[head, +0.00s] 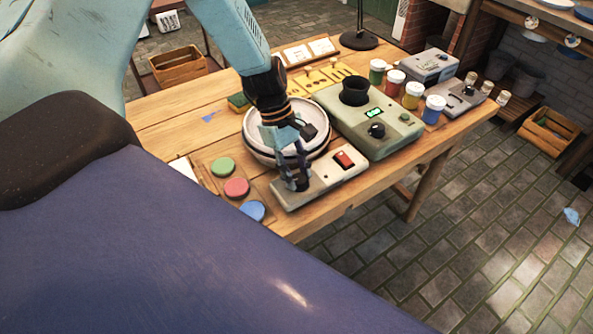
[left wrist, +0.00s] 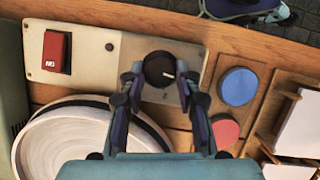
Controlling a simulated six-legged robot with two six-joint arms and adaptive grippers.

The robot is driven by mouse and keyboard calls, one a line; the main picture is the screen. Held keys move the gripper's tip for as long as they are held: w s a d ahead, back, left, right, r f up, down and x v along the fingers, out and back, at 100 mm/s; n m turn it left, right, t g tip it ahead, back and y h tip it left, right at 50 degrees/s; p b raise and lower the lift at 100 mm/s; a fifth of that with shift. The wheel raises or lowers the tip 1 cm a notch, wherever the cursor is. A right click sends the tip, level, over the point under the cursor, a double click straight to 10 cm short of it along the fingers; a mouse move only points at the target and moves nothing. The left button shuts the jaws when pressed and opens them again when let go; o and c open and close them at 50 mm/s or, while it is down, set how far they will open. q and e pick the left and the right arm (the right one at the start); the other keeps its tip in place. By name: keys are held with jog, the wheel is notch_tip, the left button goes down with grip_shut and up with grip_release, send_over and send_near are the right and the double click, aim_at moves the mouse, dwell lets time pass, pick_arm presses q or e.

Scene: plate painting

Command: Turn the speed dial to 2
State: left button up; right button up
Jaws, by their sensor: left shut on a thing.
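The speed dial (left wrist: 158,70) is a round black knob with a white pointer line, on a cream control panel (left wrist: 108,62) that also carries a red rocker switch (left wrist: 55,50). In the left wrist view the pointer points to the lower right; scale numbers cannot be read. My left gripper (left wrist: 160,76) is shut on the dial, one finger on each side. In the head view my left gripper (head: 292,186) reaches down to the near-left end of the panel (head: 325,182) and hides the dial. My right gripper is not in view.
A white round wheel (head: 262,150) stands just behind the panel. Red, green and blue discs (head: 237,188) lie to its left. A green-grey machine (head: 385,140) with a black cup and knob is to the right, with paint jars (head: 412,95) beyond. The table's front edge is close.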

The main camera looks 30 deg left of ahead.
pick_arm(q)
jog(key=shift+c, duration=0.6)
jog(key=shift+d, duration=0.1)
jog(key=shift+m, duration=0.3)
jog(key=m+g, duration=0.1)
jog(key=m, duration=0.1)
jog(key=m+g+p, duration=0.1)
jog(key=m, duration=0.1)
jog(key=shift+w+d+m+y+p, duration=0.1)
jog(key=shift+w+m+y+p, duration=0.05)
jog(key=shift+m+y+p, duration=0.2)
jog(key=m+y, duration=0.1)
jog(key=m, duration=0.2)
jog(key=m+g+y+p, duration=0.1)
jog(key=m, duration=0.2)
jog(key=shift+w+d+m+g, duration=0.1)
jog(key=shift+d+m+g, duration=0.05)
jog(key=shift+m+g, duration=0.15)
jog(key=o, duration=1.1)
jog(key=shift+o, duration=0.2)
jog(key=shift+w, duration=0.1)
